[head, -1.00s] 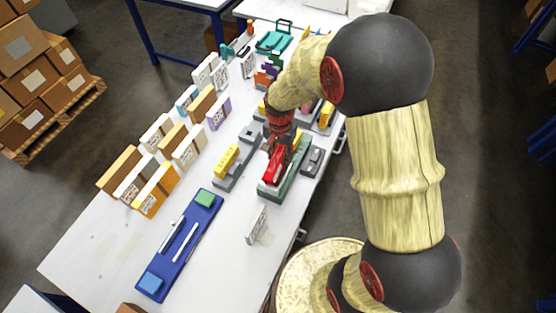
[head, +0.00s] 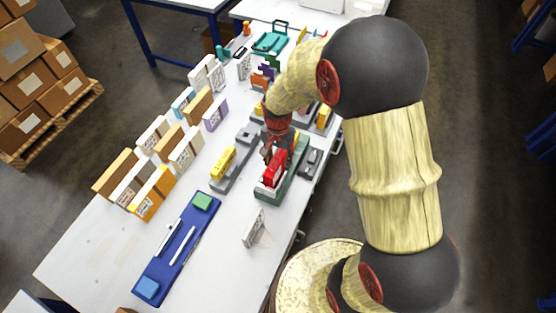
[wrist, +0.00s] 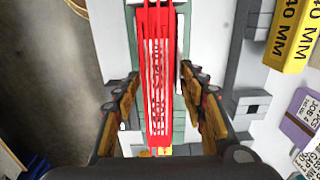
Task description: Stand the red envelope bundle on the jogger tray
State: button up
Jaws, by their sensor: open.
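The red envelope bundle (head: 275,170) stands on a green and grey base (head: 293,185) on the table. In the wrist view the bundle (wrist: 154,50) is a long, narrow red block with ribbed edges and dark print, running up the picture. My gripper (head: 270,153) is over the bundle. In the wrist view its two fingers (wrist: 154,88) are apart, one on each side of the bundle, with a visible gap at each side. I cannot tell whether this green base or another fixture is the jogger tray.
A yellow box (head: 223,160) marked 40 MM stands on a grey base to the left. A blue board (head: 166,250) with rails and a small sign (head: 253,228) are nearer. Rows of boxes (head: 186,148) line the left side. Bare table lies between the board and the sign.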

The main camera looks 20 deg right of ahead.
notch_tip(320, 180, up, 12)
jog(key=shift+f+p, duration=0.1)
jog(key=shift+p, duration=0.95)
jog(key=s+r+n+t, duration=0.5)
jog(key=s+r+n, duration=0.4)
jog(key=s+r, duration=0.9)
jog(key=shift+s+r+t, duration=0.25)
jog(key=shift+r+t, duration=0.05)
jog(key=shift+r, duration=0.6)
notch_tip(320, 180, down, 2)
jog(key=shift+f+b, duration=0.1)
jog(key=shift+b, duration=1.05)
